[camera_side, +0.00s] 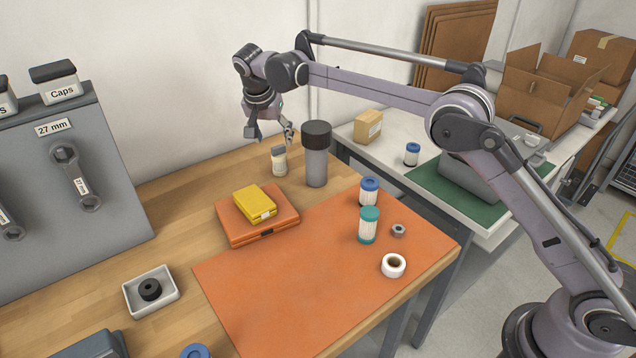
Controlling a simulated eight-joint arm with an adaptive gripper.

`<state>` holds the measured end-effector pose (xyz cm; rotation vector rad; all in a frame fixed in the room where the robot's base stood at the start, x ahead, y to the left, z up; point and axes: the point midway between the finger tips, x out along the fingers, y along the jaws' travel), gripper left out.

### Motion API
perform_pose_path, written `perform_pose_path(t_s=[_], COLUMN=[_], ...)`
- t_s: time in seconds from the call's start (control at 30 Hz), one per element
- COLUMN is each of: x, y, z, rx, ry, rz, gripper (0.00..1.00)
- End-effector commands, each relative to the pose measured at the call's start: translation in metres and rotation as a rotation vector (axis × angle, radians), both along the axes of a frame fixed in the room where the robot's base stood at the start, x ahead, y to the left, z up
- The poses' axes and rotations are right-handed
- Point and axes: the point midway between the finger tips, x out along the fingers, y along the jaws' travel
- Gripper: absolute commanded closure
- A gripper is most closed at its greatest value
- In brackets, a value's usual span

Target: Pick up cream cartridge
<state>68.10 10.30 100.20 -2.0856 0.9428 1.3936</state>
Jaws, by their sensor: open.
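The cream cartridge (279,164), a small pale cylinder with a grey-brown cap, stands upright on the wooden bench near its back edge by the wall. My gripper (271,135) is open and points down, a little above the cartridge in the picture. Its two fingers are apart and nothing is between them. The right finger shows just above the cartridge's cap. I cannot tell from this one view whether the gripper is exactly over it. No contact is visible.
A tall grey canister (316,160) with a dark lid stands close at the cartridge's right. An orange case (280,221) with a yellow case (255,202) on top lies in front. Blue-capped (369,192) and teal-capped (368,225) cartridges stand on the orange mat (300,305).

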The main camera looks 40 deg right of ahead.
Motion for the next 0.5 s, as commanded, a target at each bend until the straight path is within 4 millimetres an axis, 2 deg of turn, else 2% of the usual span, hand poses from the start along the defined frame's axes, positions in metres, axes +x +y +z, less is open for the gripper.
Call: perform_pose_path(t_s=[0.3, 0.5], x=[0.010, 0.014], y=[-0.011, -0.016], z=[-0.038, -0.054], rx=[0.000, 0.000], ry=[0.000, 0.000], rz=[-0.001, 0.000], gripper=[0.37, 0.37])
